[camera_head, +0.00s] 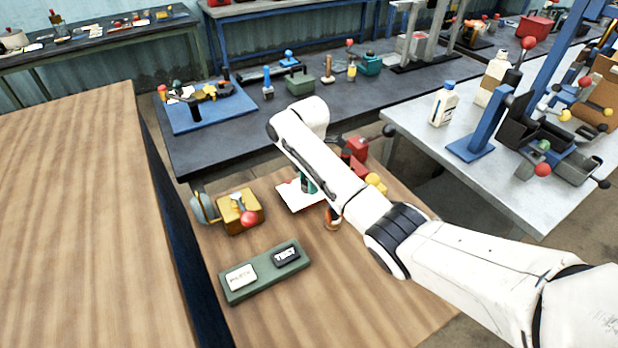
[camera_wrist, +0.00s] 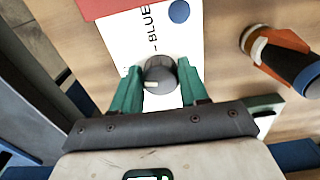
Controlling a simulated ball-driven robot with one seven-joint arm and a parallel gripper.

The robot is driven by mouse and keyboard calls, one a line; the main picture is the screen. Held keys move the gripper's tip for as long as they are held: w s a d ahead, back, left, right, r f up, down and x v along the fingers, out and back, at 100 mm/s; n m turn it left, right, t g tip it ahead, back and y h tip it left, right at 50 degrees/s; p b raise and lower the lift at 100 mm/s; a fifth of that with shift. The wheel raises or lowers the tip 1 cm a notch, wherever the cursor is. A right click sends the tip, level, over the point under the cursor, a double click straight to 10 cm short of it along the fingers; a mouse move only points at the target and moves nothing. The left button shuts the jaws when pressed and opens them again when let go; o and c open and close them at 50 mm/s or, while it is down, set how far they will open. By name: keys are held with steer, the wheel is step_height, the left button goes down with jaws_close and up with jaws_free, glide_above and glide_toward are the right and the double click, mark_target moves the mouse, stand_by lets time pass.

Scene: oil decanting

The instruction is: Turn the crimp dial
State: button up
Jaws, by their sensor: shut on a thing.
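The crimp dial (camera_wrist: 160,68) is a round dark grey knob with a pale pointer mark, set on a white panel (camera_wrist: 121,29). The panel carries the word BLUE and a blue dot (camera_wrist: 179,11). My gripper (camera_wrist: 159,79) has its two green fingers closed on either side of the dial. In the head view the white panel (camera_head: 293,199) lies on the wooden bench, and my arm hides the dial and most of my gripper (camera_head: 308,184).
A yellow box with a red ball knob (camera_head: 238,213) stands left of the panel. A green base (camera_head: 262,286) with a white and a black TEST button lies in front. An orange and dark handled thing (camera_wrist: 277,52) is close by at the right in the wrist view.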

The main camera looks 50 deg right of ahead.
steer(key=shift+w+n, duration=0.1)
steer(key=shift+n, duration=1.1)
steer(key=o, duration=1.1)
steer(key=shift+c, duration=0.2)
steer(key=shift+r, duration=0.1)
step_height(320, 180, up, 11)
steer(key=shift+p, duration=0.35)
steer(key=shift+f, duration=0.25)
